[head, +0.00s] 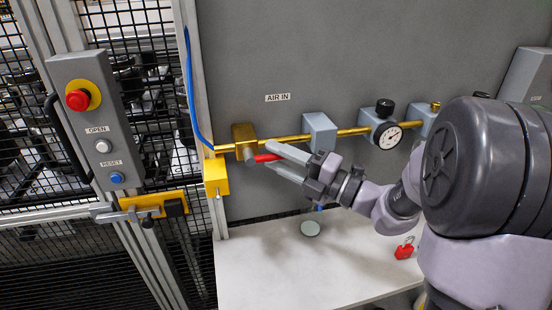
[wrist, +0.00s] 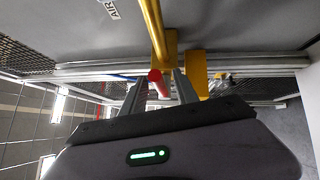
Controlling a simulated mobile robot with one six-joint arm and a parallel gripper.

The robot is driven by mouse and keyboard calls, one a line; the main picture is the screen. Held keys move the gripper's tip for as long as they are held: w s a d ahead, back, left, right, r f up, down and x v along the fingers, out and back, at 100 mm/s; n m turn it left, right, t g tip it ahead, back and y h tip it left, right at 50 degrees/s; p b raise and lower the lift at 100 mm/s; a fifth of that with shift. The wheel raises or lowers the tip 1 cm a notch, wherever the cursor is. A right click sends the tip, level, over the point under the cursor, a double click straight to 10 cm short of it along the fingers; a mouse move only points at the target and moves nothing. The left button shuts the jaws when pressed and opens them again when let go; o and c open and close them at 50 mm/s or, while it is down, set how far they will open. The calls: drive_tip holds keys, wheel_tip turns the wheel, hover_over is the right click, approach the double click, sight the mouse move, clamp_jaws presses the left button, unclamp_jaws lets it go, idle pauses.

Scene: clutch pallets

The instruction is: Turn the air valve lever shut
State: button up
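The air valve is a brass block (head: 243,140) on the brass pipe under the "AIR IN" label. Its red lever (head: 265,158) extends to the right from the valve, just below the pipe. My gripper (head: 271,158) reaches in from the right, with one finger above the lever and one below it. In the wrist view, the round red lever end (wrist: 155,76) sits between the two separated fingers of my gripper (wrist: 161,88). A gap shows on the right side; contact on the left is unclear. Part of the lever is hidden by the fingers.
Grey blocks (head: 320,131) and a pressure gauge (head: 388,135) sit along the pipe to the right. A control box with a red button (head: 77,100) and a mesh fence stand left. A red padlock (head: 404,251) and a small round disc (head: 310,229) lie on the white shelf (head: 265,270).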

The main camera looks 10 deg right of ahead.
drive_tip(key=shift+w+a, duration=0.15)
drive_tip(key=shift+a, duration=0.05)
drive_tip(key=shift+c, duration=0.5)
clamp_jaws()
idle(0.9)
